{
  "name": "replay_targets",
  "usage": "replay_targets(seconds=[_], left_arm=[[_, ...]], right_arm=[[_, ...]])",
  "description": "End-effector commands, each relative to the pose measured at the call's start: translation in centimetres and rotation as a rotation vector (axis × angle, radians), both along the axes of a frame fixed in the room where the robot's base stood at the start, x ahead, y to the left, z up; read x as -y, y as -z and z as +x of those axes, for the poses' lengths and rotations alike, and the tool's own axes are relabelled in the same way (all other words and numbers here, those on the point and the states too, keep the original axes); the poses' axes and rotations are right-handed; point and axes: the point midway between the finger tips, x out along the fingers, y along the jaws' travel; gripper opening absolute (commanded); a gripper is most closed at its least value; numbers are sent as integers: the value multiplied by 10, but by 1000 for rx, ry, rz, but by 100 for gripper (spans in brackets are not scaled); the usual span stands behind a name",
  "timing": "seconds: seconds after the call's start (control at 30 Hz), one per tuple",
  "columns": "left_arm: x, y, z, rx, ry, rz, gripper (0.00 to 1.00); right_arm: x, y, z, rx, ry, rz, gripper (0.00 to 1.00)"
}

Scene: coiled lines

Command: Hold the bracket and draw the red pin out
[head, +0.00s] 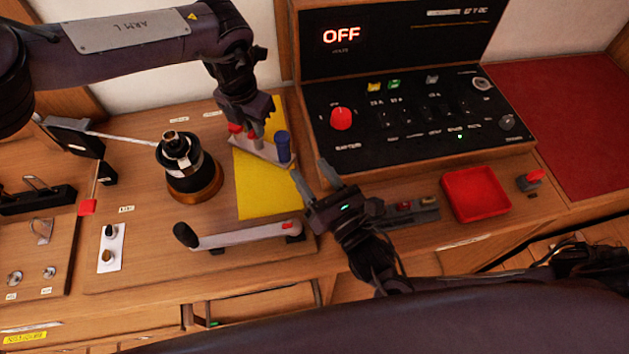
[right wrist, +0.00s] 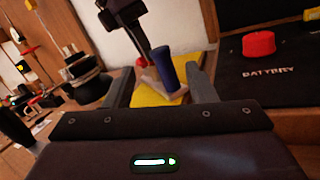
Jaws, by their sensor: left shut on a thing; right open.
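A pale grey bracket (head: 266,153) lies on a yellow mat (head: 258,192). A blue upright pin-like cylinder (head: 283,148) stands at the bracket's right end. It also shows in the right wrist view (right wrist: 162,68), between and beyond my right fingers. My left gripper (head: 243,132) is shut on the bracket's left part from above. Red patches show at its fingertips; I cannot tell whether they belong to the fingers or to a pin. No separate red pin is clear. My right gripper (head: 309,168) is open and empty, a little short of the blue cylinder, fingers pointing towards it.
A black control panel (head: 415,125) with a red knob (head: 341,118) stands right of the mat. A black and brass device (head: 187,170) stands left of it. A lever (head: 235,237) lies in front. A red tray (head: 475,194) is at the right.

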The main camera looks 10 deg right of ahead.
Motion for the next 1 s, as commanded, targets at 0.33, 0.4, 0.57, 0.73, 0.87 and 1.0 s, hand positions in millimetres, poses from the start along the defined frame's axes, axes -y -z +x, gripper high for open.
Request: replay_targets(seconds=[0.33,0.4,0.57,0.73,0.87,1.0], left_arm=[[0,-1,0,1,0,-1,0],[0,-1,0,2,0,-1,0],[0,-1,0,1,0,-1,0],[0,-1,0,1,0,-1,0],[0,-1,0,2,0,-1,0],[0,-1,0,2,0,-1,0]], right_arm=[[-3,25,4,-14,-26,-305,51],[-7,24,12,-12,-25,-304,51],[-18,24,39,-11,-24,-302,51],[-31,24,70,-11,-24,-304,51],[-38,25,88,-14,-24,-303,51],[-44,25,102,-15,-24,-303,51]])
